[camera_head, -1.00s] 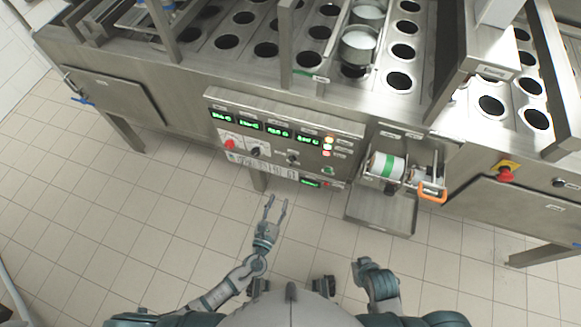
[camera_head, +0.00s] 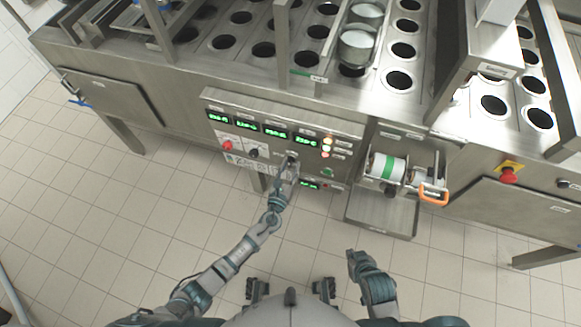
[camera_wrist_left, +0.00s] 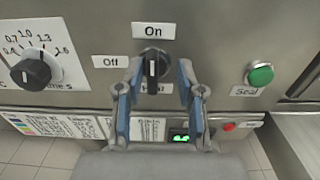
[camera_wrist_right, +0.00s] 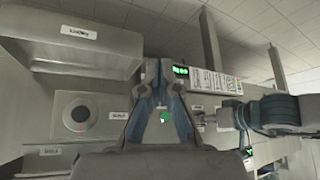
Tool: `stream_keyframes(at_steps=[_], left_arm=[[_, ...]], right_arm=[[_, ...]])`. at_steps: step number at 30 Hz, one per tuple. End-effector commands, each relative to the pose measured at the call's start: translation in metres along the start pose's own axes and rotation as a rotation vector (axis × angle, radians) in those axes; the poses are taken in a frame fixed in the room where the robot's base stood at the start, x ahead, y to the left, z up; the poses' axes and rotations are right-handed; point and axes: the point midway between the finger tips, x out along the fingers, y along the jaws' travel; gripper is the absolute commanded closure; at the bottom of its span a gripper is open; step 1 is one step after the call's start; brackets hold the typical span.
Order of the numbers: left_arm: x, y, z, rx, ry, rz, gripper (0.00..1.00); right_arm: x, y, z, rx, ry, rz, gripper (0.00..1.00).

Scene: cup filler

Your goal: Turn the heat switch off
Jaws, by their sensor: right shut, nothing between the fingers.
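The black rotary switch (camera_wrist_left: 152,64) is in the left wrist view, with an "On" label (camera_wrist_left: 153,30) above it and an "Off" label (camera_wrist_left: 111,61) to its left. Its handle stands upright, pointing to "On". A third label below is partly hidden. My left gripper (camera_wrist_left: 158,74) is open, with one finger on each side of the switch and gaps showing. In the head view my left gripper (camera_head: 290,166) is at the control panel and partly covers the switch. My right gripper (camera_wrist_right: 163,108) is shut and empty, away from the panel; it also shows in the head view (camera_head: 352,256).
A black time dial (camera_wrist_left: 31,74) is left of the switch and a green "Seal" button (camera_wrist_left: 260,75) is right of it. The panel (camera_head: 345,128) has several green displays above. A film roll unit with an orange handle (camera_head: 434,194) sticks out to the right.

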Motion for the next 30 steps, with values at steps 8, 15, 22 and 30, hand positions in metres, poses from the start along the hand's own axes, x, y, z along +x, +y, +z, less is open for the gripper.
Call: stream_keyframes(at_steps=[8,15,22,30], left_arm=[[-0.001,0.002,0.000,0.001,0.000,0.001,1.00],[0.000,0.003,-0.001,0.001,0.001,0.006,1.00],[0.001,0.002,-0.002,-0.052,0.001,0.003,1.00],[0.001,0.002,-0.003,-0.235,0.001,0.004,1.00]], right_arm=[[0.001,0.000,0.000,0.002,-0.001,-0.003,1.00],[0.001,-0.001,0.000,0.002,-0.001,-0.004,1.00],[0.006,-0.001,-0.011,0.000,0.058,-0.005,1.00],[0.013,-0.007,-0.047,-0.001,0.256,-0.020,1.00]])
